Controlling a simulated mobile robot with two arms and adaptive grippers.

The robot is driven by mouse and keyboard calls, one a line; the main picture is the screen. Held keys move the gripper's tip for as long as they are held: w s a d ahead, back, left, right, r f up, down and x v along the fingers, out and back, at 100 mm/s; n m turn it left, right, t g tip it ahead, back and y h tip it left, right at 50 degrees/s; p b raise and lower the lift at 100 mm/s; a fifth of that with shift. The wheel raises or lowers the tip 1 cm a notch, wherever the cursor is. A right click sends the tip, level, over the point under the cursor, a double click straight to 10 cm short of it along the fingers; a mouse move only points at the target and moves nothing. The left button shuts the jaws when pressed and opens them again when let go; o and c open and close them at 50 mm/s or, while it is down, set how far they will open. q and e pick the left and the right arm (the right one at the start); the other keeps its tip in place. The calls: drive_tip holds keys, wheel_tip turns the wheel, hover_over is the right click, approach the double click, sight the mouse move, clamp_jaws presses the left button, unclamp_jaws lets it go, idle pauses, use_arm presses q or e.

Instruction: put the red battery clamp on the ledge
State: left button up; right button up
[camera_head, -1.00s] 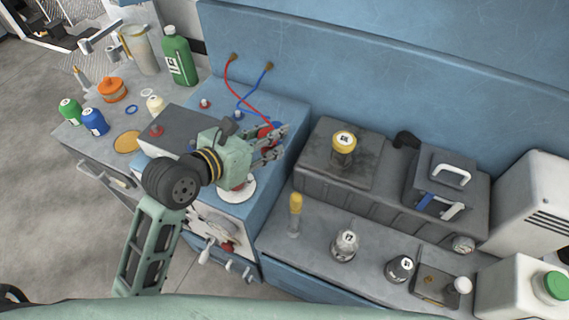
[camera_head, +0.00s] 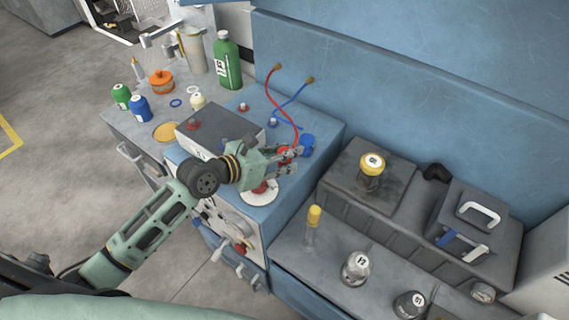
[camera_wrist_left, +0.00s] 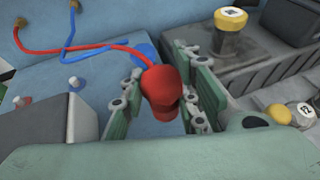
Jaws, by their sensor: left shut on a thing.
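The red battery clamp (camera_head: 284,153) is between the fingers of my left gripper (camera_head: 288,160), which is shut on it above the blue cabinet top (camera_head: 329,128). In the left wrist view the red clamp (camera_wrist_left: 162,88) shows between the two finger pads, with its red cable running off to the left. The blue clamp (camera_head: 308,144) rests on the cabinet top just beyond my gripper; in the wrist view it is partly hidden behind the red clamp. I cannot tell for sure which surface is the ledge. My right gripper is not in view.
A dark battery-like box (camera_head: 218,130) stands left of my gripper. A white disc (camera_head: 259,193) with a red part lies just below it. A grey case (camera_head: 370,185) with a yellow-capped jar (camera_head: 371,165) is at the right. Bottles and tins fill the left bench.

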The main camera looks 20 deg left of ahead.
sight(279, 165)
use_arm(q)
drive_tip(key=shift+f, duration=0.45)
drive_tip(key=shift+a+f, duration=0.1)
drive_tip(key=shift+f, duration=1.5)
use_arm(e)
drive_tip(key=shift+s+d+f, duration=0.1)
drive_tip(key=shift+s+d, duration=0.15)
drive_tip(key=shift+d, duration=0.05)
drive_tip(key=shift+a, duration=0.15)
use_arm(q)
drive_tip(key=o, duration=0.8)
drive_tip(key=shift+f, duration=0.1)
drive_tip(key=o, duration=0.4)
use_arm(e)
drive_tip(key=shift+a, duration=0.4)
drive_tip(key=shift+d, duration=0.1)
